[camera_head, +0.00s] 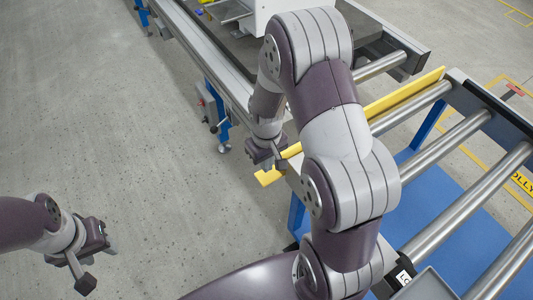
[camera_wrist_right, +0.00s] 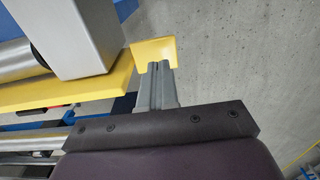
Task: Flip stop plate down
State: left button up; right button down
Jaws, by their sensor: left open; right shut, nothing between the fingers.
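The yellow stop plate (camera_head: 404,92) runs across the end of the roller conveyor, partly hidden behind my right arm. Its bent end tab (camera_head: 268,177) sticks out past the frame on the left. In the right wrist view the tab (camera_wrist_right: 154,50) is at the upper middle. My right gripper (camera_head: 268,158) is shut and empty, close beside the tab. In the wrist view its fingertips (camera_wrist_right: 155,68) overlap the tab's lower edge; I cannot tell whether they touch. My left gripper (camera_head: 82,274) is open and empty over the floor at lower left, far from the plate.
Steel rollers (camera_head: 470,200) lie in a dark frame over a blue surface at the right. A grey metal post (camera_wrist_right: 88,35) stands close to the plate in the wrist view. The rail of another station (camera_head: 212,72) runs along the top. The floor at left is clear.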

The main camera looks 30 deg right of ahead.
aim_at(267, 178)
notch_tip(267, 178, down, 4)
jog(key=shift+r+b, duration=0.15)
jog(key=shift+b, duration=0.35)
notch_tip(267, 178, down, 5)
jog(key=shift+f+b, duration=0.15)
jog(key=shift+b, duration=0.35)
jog(key=shift+s+f, duration=0.1)
jog(key=shift+s, duration=0.05)
